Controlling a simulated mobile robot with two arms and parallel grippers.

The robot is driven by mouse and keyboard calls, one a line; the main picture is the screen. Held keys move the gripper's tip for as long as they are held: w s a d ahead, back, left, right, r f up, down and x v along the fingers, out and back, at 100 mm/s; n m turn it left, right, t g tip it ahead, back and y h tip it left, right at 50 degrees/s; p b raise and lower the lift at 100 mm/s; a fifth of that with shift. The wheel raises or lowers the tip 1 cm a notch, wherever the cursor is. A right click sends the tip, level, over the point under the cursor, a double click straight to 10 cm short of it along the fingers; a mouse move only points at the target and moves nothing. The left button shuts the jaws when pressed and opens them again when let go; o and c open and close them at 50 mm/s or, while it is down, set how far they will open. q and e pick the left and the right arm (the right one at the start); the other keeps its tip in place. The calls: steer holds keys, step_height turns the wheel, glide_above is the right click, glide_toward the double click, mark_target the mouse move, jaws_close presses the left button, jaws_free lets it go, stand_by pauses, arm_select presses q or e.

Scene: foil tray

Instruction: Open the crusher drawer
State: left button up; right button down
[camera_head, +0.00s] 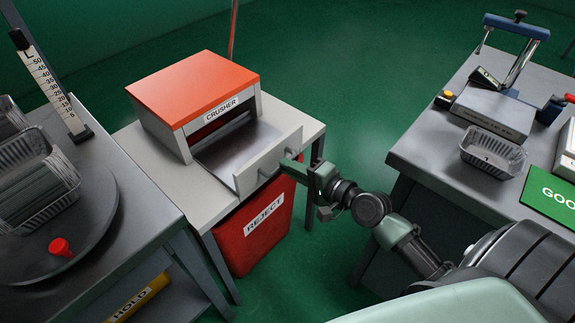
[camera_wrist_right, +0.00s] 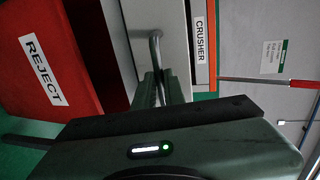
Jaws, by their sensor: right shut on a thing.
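The crusher (camera_head: 190,90) is a grey box with an orange-red lid and a CRUSHER label, on a small light table. Its drawer (camera_head: 236,144) is pulled out toward my right arm, with the bare grey floor of the drawer showing behind a pale front panel. My right gripper (camera_head: 292,165) is shut on the drawer handle (camera_wrist_right: 155,48) at that front panel. In the right wrist view, the gripper fingers (camera_wrist_right: 160,88) close around the metal bar handle. The CRUSHER label (camera_wrist_right: 201,40) appears sideways there. My left gripper is not in view.
A red REJECT bin (camera_head: 255,232) stands below the drawer. A round turntable (camera_head: 90,215) with a wire basket and red knob is at left. The right bench (camera_head: 420,150) holds a clear tray (camera_head: 492,153), a sealing device and a green mat. Green floor lies between.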

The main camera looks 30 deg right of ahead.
steer(key=c, duration=1.5)
jaws_free()
